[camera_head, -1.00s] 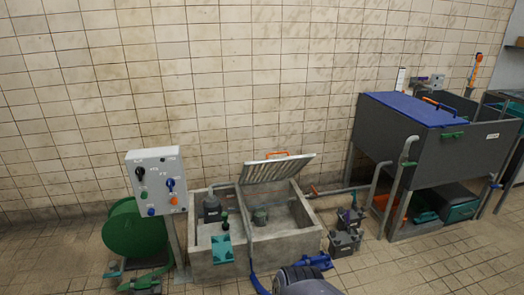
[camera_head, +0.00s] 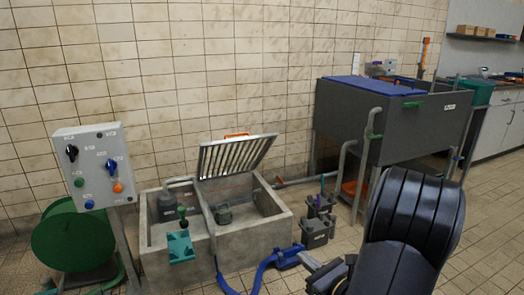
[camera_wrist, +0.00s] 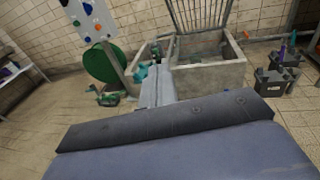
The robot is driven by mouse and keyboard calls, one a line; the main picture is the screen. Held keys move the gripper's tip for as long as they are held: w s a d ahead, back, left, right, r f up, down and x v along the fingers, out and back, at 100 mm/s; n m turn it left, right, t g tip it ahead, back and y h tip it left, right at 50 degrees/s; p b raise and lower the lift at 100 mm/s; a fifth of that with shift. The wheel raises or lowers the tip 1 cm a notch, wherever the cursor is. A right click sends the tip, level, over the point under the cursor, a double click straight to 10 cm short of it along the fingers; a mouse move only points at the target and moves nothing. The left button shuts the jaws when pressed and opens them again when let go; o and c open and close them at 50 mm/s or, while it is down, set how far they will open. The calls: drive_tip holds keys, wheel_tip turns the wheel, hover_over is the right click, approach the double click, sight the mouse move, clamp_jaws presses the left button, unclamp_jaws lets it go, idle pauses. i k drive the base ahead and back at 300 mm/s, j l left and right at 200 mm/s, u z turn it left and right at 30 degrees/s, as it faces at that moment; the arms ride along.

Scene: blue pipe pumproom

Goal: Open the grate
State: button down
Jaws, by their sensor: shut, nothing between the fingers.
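The grate (camera_head: 236,157) is a pale barred panel with an orange handle (camera_head: 236,135) on its upper edge. It stands raised and tilted back over the concrete basin (camera_head: 250,240), with the basin's inside showing below it. In the wrist view the lower bars of the grate (camera_wrist: 200,15) rise above the basin's rim. My gripper (camera_wrist: 155,85) is shut and empty, pointing toward the basin's front wall and apart from the grate. In the head view my arm is at the lower right, well short of the grate.
A control box (camera_head: 92,165) on a post and a green drum (camera_head: 72,240) stand left of the basin. A blue hose (camera_head: 262,268) lies on the floor in front. Dark grey canisters (camera_head: 318,228) and a large grey tank (camera_head: 345,118) are to the right. Tiled floor is open at the far right.

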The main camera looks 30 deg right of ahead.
sight(272, 136)
drive_tip(key=i+l, duration=0.2)
drive_tip(key=i, duration=0.35)
drive_tip(key=i+l+z, duration=0.1)
drive_tip(key=i+l, duration=0.15)
drive_tip(key=i, duration=0.25)
drive_tip(key=i+l+z, duration=0.1)
drive_tip(key=i, duration=0.45)
drive_tip(key=i+l, duration=0.25)
drive_tip(key=i, duration=0.3)
